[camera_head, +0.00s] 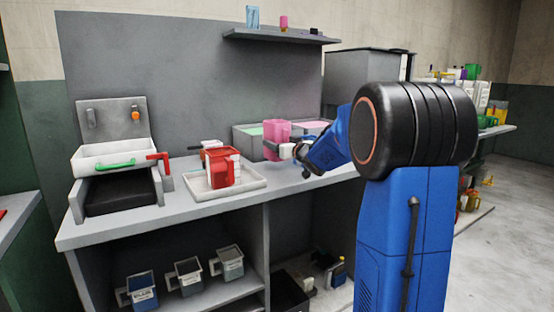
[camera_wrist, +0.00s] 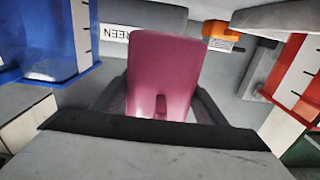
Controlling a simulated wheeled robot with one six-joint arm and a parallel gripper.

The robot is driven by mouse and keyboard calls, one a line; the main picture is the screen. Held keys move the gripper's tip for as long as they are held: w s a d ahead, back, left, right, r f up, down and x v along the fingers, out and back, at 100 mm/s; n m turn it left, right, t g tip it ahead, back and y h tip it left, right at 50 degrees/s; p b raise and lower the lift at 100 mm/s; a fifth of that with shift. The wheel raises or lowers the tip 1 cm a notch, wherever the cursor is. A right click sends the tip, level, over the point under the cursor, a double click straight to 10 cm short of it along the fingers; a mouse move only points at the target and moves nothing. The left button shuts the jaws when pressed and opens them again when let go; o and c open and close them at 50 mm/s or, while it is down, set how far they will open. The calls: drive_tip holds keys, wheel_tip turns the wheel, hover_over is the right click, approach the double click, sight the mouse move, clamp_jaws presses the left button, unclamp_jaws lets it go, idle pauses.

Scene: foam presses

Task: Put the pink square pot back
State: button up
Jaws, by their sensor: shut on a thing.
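The pink square pot (camera_head: 277,131) is in my gripper (camera_head: 281,149), above the worktop and in front of grey bins with green and pink tops. In the wrist view the pot (camera_wrist: 165,70) fills the middle, between the two dark fingers of my gripper (camera_wrist: 161,104), which are shut on it. Its underside and any resting place beneath it are hidden.
A red jug (camera_head: 222,170) stands on a pale tray (camera_head: 254,183) left of my gripper. The grey bins (camera_head: 244,141) are close behind the pot. A sink-like press (camera_head: 115,158) is at the left.

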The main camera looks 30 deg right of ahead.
drive_tip(key=shift+f, duration=2.7)
drive_tip(key=o, duration=1.1)
drive_tip(key=shift+o, duration=0.2)
